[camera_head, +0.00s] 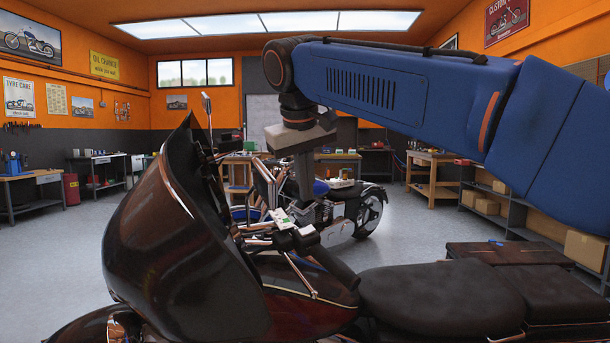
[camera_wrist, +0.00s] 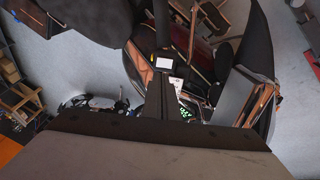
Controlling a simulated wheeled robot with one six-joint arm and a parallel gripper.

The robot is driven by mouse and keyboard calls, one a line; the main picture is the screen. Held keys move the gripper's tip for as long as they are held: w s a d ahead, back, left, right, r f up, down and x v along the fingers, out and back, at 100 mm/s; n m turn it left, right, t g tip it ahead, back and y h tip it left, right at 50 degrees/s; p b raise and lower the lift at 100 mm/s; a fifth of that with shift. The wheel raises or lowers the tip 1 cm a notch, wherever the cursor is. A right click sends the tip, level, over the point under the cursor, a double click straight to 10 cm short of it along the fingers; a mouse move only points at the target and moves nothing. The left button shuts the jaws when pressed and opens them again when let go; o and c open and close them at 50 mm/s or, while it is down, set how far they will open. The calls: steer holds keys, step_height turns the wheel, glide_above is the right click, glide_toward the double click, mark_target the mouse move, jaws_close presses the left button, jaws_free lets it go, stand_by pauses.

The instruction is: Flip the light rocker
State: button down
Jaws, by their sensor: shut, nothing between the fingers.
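A dark touring motorcycle stands in front of me. On its handlebar, in the head view, is a black switch housing with a small white-and-green panel (camera_head: 281,218) and a small white piece (camera_head: 307,230) beside it. One of these may be the light rocker; it is too small to tell which, or its position. My gripper (camera_head: 304,196) is shut and empty, pointing down just above the housing. Contact cannot be told. In the wrist view my gripper (camera_wrist: 162,78) reaches toward a small white square (camera_wrist: 163,62), with green marks (camera_wrist: 184,112) to the right.
The large windscreen and fairing (camera_head: 185,235) rise left of the handlebar, and the black seat (camera_head: 430,298) lies to the right. A mirror stalk (camera_head: 208,110) stands nearby. A second, blue motorcycle (camera_head: 368,208) is behind. Open floor (camera_head: 60,270) lies at the left.

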mark_target(310, 227)
steer(key=x, duration=0.8)
steer(key=shift+f, duration=0.1)
steer(key=shift+d, duration=0.1)
